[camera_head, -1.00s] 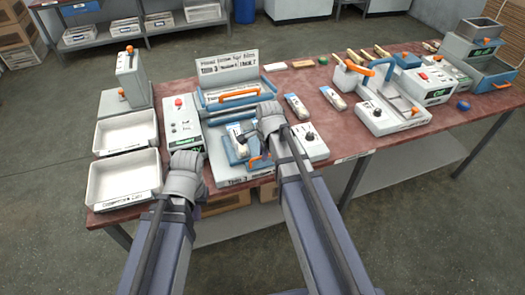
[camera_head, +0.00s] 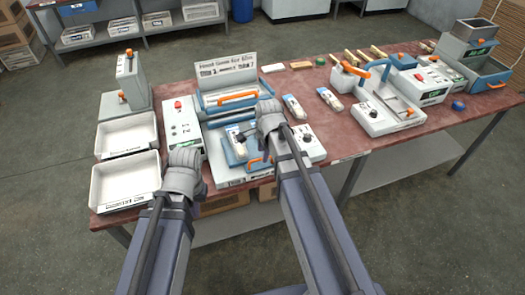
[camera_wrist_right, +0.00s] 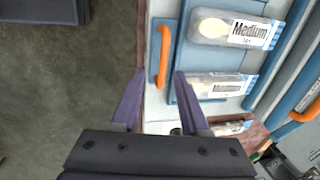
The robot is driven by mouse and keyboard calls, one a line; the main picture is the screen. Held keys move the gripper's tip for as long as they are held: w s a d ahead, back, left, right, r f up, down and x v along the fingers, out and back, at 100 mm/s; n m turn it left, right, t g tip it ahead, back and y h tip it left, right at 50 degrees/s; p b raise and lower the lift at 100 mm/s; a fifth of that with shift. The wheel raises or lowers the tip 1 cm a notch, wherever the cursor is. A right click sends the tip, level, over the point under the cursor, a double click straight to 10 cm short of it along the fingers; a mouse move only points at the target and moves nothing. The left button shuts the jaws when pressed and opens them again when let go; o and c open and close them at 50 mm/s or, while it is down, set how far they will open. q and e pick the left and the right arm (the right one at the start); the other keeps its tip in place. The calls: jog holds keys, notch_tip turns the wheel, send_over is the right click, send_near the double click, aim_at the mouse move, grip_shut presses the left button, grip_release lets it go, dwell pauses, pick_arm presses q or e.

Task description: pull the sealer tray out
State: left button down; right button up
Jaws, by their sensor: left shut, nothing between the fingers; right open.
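The sealer tray (camera_head: 229,157) is a blue tray at the front of the sealer (camera_head: 200,98), with an orange handle (camera_head: 259,162) on its front edge. A bag labelled Medium (camera_wrist_right: 243,30), with a wooden spoon, lies on the tray. In the right wrist view the handle (camera_wrist_right: 163,58) appears between the spread fingers of my right gripper (camera_wrist_right: 160,78); contact cannot be told. In the head view my right gripper (camera_head: 268,113) is over the tray's right side, partly hiding it. My left gripper (camera_head: 185,160) is shut and empty, left of the tray, near the control box (camera_head: 181,128).
Two white bins (camera_head: 125,179) stand at the left. Two more bags (camera_head: 294,107) lie right of the sealer. Another device with an orange lever (camera_head: 378,69) stands further right. The table's front edge runs just before the tray.

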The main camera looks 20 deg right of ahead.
jog(key=r+p, duration=0.1)
jog(key=r, duration=0.1)
jog(key=s+r+p, duration=0.1)
jog(key=r+p, duration=0.1)
jog(key=shift+r, duration=0.25)
jog(key=s+a+n+g+h, duration=0.1)
jog(key=s+a+n+g, duration=0.1)
jog(key=s+a+n, duration=1.1)
jog(key=shift+s+a+f+n, duration=0.25)
jog(key=shift+s+n, duration=0.6)
jog(key=shift+n, duration=3.35)
jog(key=shift+r, duration=0.1)
